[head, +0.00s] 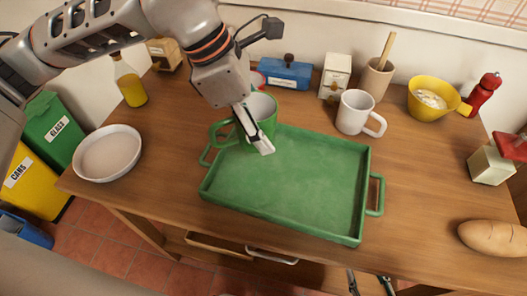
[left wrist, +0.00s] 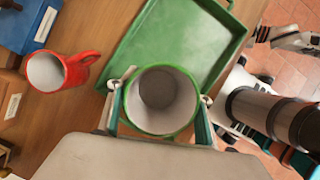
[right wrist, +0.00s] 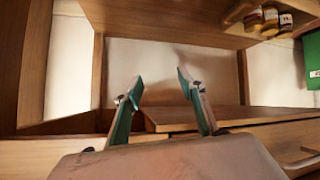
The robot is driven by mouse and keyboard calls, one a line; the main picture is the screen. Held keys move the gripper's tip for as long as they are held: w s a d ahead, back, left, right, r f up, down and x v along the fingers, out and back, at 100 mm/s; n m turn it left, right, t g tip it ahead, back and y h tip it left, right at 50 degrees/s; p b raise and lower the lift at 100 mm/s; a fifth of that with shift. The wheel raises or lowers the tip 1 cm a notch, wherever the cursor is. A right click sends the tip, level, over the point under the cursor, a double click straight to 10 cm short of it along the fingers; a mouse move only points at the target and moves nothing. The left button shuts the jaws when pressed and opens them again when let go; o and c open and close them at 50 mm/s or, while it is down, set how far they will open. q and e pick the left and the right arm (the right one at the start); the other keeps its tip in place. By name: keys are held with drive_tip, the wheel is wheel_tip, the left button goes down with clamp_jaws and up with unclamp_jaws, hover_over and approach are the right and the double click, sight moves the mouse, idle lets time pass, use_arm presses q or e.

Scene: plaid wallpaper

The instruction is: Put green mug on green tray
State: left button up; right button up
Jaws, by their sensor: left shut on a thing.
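The green mug (head: 264,108) with a white inside is at the back left corner of the green tray (head: 290,185), upright, its handle to the left. My left gripper (head: 258,132) is shut on it, one finger showing across its front. In the left wrist view the mug (left wrist: 160,132) sits between both fingers (left wrist: 160,104), and it is empty. The mug overlaps the tray's back left rim in the head view; I cannot tell how high above it the mug is. The tray's floor is bare. My right gripper (right wrist: 158,92) is open and empty, low by the table's front.
A white bowl (head: 108,154) stands left of the tray and a white mug (head: 354,112) behind it. A red mug (left wrist: 46,73) and a blue box (head: 287,72) are at the back. A yellow bowl (head: 424,104) and bread (head: 493,238) are to the right.

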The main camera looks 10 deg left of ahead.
sight(234, 119)
use_arm(q)
drive_tip(key=shift+f+b, duration=0.8)
drive_tip(key=shift+f, duration=3.7)
drive_tip(key=o, duration=1.3)
drive_tip(key=p+v, duration=0.2)
drive_tip(key=v, duration=1)
drive_tip(key=shift+r+p, duration=0.2)
drive_tip(key=shift+p, duration=0.1)
drive_tip(key=shift+s, duration=0.15)
